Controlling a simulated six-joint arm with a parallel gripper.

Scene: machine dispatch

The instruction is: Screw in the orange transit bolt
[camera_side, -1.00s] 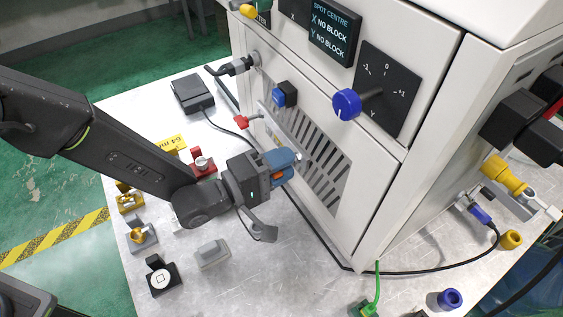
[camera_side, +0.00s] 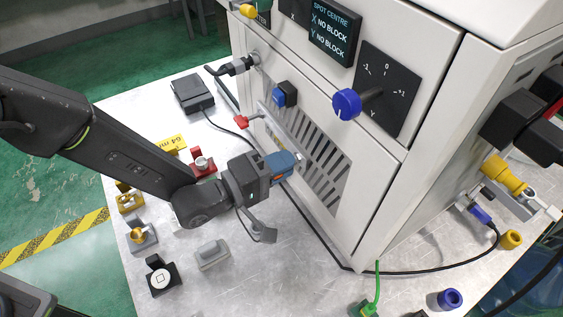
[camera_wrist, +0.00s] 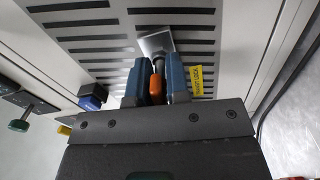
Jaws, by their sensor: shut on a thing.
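The orange transit bolt (camera_wrist: 157,88) shows in the wrist view between the two blue fingers of my gripper (camera_wrist: 154,82). My gripper is shut on the bolt's orange head. The dark shank points away from me toward a bright metal plate (camera_wrist: 155,43) at the slotted panel. I cannot tell how deep the shank sits there. In the side view my gripper (camera_side: 284,162) is close to the lower front of the white machine (camera_side: 390,170), by the slotted vent. The fingers largely hide the bolt there. A yellow label (camera_wrist: 203,80) is to the right of the bolt in the wrist view.
A red-handled lever (camera_side: 241,122) and a blue button (camera_side: 284,95) are on the machine front near my gripper. A red fixture (camera_side: 202,162) and a grey block (camera_side: 212,254) stand on the bench. A black cable runs along the machine's base.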

